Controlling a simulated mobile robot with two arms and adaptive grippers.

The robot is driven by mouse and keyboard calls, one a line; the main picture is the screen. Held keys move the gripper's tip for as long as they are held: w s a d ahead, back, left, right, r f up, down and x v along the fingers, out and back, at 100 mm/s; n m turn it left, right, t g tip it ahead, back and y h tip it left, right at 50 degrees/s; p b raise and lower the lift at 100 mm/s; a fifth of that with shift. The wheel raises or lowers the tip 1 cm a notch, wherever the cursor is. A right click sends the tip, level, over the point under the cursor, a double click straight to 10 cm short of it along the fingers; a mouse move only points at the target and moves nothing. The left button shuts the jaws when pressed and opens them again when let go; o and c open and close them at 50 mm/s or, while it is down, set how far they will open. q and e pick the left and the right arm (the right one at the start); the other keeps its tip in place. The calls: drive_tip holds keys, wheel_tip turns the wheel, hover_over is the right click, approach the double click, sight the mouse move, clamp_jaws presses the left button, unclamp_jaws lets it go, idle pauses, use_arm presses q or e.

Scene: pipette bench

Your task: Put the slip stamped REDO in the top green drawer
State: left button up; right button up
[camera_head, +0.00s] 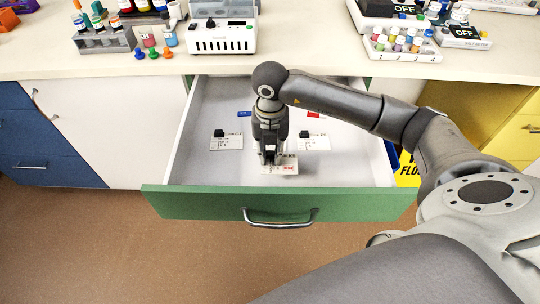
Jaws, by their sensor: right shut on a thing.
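The green drawer (190,202) is pulled open, with its light grey inside in full view from above. My right gripper (270,157) reaches down into it, near the middle and close to the front. It is shut on a white slip (281,169) that bears a small red stamp, too small to read surely. The slip is at or just above the drawer floor; I cannot tell whether it touches. Part of it is hidden by the gripper. My left gripper is out of view.
Two other white slips with black clips lie in the drawer, a left one (227,145) and a right one (316,145). Behind are a blue tag (244,114) and a red tag (314,114). The bench (330,55) holds bottle racks and devices.

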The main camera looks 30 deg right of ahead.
sight(270, 154)
drive_tip(key=shift+a+f, duration=0.1)
drive_tip(key=shift+f, duration=1.15)
drive_tip(key=o, duration=0.8)
wheel_tip(270, 154, up, 12)
drive_tip(key=shift+r, duration=0.15)
